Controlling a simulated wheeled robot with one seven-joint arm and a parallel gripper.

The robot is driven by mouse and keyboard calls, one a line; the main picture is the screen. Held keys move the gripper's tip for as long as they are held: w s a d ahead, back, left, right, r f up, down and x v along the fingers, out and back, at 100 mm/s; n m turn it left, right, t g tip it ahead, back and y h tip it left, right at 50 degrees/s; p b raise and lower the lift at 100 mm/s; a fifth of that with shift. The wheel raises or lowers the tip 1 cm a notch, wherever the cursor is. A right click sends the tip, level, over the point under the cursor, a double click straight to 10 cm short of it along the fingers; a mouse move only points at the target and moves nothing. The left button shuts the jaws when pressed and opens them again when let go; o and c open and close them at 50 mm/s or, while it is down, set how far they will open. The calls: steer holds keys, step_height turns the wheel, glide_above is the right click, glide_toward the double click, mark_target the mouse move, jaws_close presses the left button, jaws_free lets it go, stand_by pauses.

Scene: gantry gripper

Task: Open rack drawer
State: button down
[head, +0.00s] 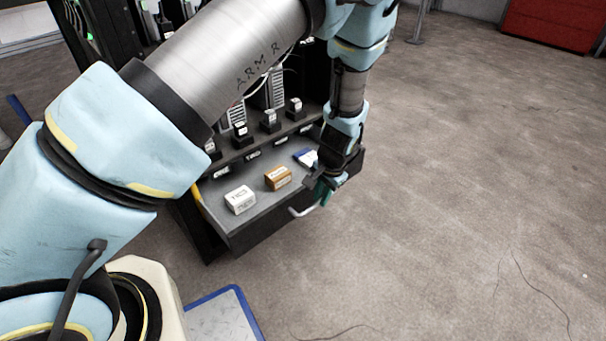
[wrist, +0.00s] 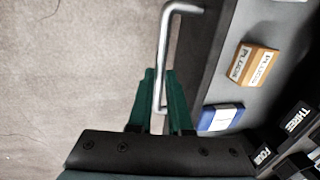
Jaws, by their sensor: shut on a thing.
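The rack drawer (head: 258,232) is pulled out from the rack, with its grey inside showing. A white box, an orange-brown box (head: 278,178) and a blue-and-white box (head: 305,157) lie in it. The drawer has a pale metal bar handle (wrist: 164,50) on its front, which also shows in the head view (head: 298,212). My gripper (wrist: 160,103) has its green fingers around one end of the handle and is shut on it. In the head view my gripper (head: 322,192) is at the drawer's right front; the fingertips are partly hidden there.
The rack (head: 205,225) stands behind the drawer, with small labelled black blocks (head: 270,122) on a ledge above it. A blue-edged plate (head: 222,318) lies on the floor at the front. The floor (head: 470,200) to the right is clear. A red cabinet (head: 552,24) stands far back.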

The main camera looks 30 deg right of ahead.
steer(key=s+d+p, duration=0.1)
steer(key=s, duration=0.6)
steer(key=shift+d+p, duration=0.2)
steer(key=shift+p, duration=0.15)
steer(key=shift+s, duration=0.1)
steer(key=c, duration=0.8)
jaws_free()
steer(key=shift+c, duration=0.2)
steer(key=shift+r, duration=0.1)
step_height(320, 180, up, 10)
steer(key=s+p, duration=0.2)
steer(key=shift+d+r+p, duration=0.2)
steer(key=shift+d+p, duration=0.05)
steer(key=shift+p, duration=0.1)
